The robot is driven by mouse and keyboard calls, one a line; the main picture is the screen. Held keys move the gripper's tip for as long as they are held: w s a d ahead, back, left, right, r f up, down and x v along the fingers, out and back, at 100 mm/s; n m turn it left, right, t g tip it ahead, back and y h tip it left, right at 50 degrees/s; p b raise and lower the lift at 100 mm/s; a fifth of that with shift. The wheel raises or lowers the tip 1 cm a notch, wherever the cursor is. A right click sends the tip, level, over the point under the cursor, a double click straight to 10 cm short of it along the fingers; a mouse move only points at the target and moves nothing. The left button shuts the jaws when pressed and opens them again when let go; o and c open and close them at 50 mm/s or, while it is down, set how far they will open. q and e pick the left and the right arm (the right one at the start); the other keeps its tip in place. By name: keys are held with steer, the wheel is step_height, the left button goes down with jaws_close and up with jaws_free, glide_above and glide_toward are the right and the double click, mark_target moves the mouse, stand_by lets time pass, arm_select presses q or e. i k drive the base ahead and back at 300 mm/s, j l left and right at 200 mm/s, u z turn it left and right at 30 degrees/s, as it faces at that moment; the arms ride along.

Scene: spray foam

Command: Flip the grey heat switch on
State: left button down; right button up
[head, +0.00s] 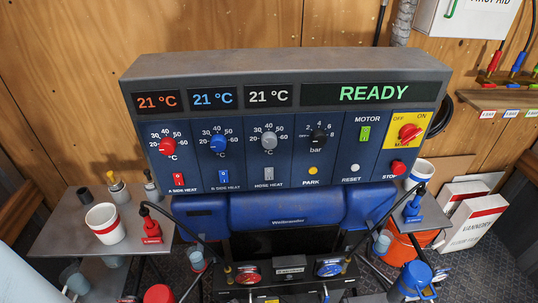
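The grey heat switch (269,174) sits low on the control panel (290,125), above the label HOSE HEAT and below the grey knob (269,141). It is small, and I cannot tell its position for sure. To its left are the blue B side heat switch (224,176) and the red A side heat switch (179,179). The grey display (269,95) above reads 21 °C, as do the red and blue displays. The green display (373,92) reads READY. Neither of my grippers is in view.
The yellow main switch (409,132) and red stop button (398,168) are at the panel's right. A side shelf (70,232) with a white cup (105,224) stands left. Hoses and red and blue fittings are below. The space before the panel face is clear.

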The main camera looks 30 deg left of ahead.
mark_target(268, 170)
steer(key=j+u, duration=0.1)
steer(key=u, duration=0.3)
steer(key=k+j+u, duration=0.1)
steer(key=u, duration=0.35)
steer(key=j+u, duration=0.2)
steer(key=u, duration=0.2)
steer(key=j+u, duration=0.15)
steer(key=u, duration=0.25)
